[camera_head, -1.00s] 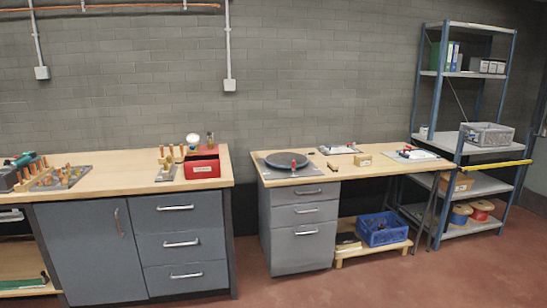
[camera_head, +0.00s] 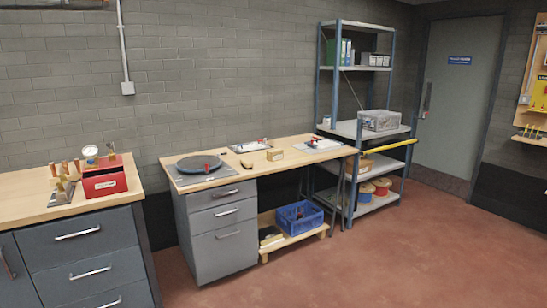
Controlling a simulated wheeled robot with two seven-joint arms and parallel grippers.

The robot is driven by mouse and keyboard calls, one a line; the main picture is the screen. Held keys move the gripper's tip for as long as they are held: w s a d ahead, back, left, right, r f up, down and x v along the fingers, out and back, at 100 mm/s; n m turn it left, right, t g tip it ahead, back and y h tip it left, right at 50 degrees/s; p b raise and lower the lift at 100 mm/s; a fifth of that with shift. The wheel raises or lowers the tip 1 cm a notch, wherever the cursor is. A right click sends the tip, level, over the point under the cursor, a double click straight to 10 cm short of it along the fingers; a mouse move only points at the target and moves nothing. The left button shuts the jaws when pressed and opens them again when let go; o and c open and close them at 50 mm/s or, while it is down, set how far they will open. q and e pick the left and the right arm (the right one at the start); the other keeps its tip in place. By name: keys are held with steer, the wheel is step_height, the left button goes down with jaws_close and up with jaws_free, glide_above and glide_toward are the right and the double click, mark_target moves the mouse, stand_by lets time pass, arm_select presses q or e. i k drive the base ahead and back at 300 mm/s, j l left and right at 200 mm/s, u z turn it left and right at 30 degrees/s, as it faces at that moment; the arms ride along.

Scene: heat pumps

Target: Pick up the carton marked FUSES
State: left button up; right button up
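No carton with a readable FUSES mark shows. A small tan carton (camera_head: 275,155) sits on the middle workbench (camera_head: 228,176), towards its right half; any print on it is too small to read. A tan box (camera_head: 364,167) also sits on a lower shelf of the rack, its marking unreadable. Neither of my grippers is in view.
A red bin (camera_head: 104,184) stands on the left bench. The middle bench holds a dark round turntable (camera_head: 198,163) and trays. A blue crate (camera_head: 299,217) sits on a low pallet below. A shelving rack (camera_head: 343,130) and door (camera_head: 457,100) are behind; the red floor (camera_head: 400,260) is clear.

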mark_target(272, 155)
steer(key=i+l, duration=0.1)
steer(key=i, duration=2.7)
